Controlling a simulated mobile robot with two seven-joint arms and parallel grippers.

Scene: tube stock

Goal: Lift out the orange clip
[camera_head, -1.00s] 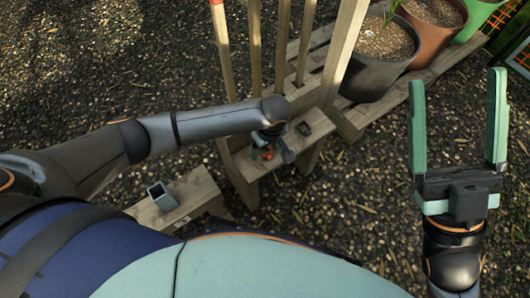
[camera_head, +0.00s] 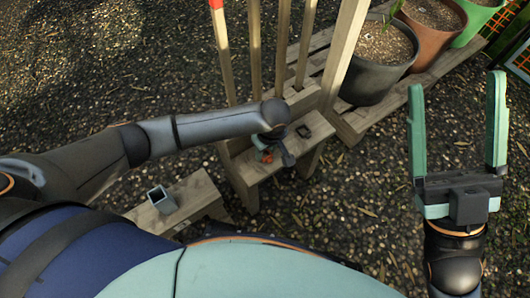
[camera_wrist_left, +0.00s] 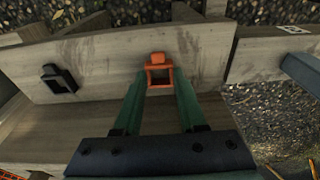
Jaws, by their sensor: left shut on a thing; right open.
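The orange clip (camera_wrist_left: 158,72) is between the two green fingertips of my left gripper (camera_wrist_left: 158,86) in the left wrist view. The gripper is shut on it, above the wooden shelf. In the head view only a little of the orange clip (camera_head: 267,157) shows below my left wrist. I cannot tell whether the clip touches the wood. My right gripper (camera_head: 458,135) is open and empty, over the gravel at the right.
A small black holder (camera_head: 304,131) sits on the wooden shelf (camera_head: 246,168) beside my left gripper. A square grey tube (camera_head: 161,199) stands on a low bench at the left. Tall wooden poles rise behind the shelf. Plant pots (camera_head: 380,66) stand at the back right.

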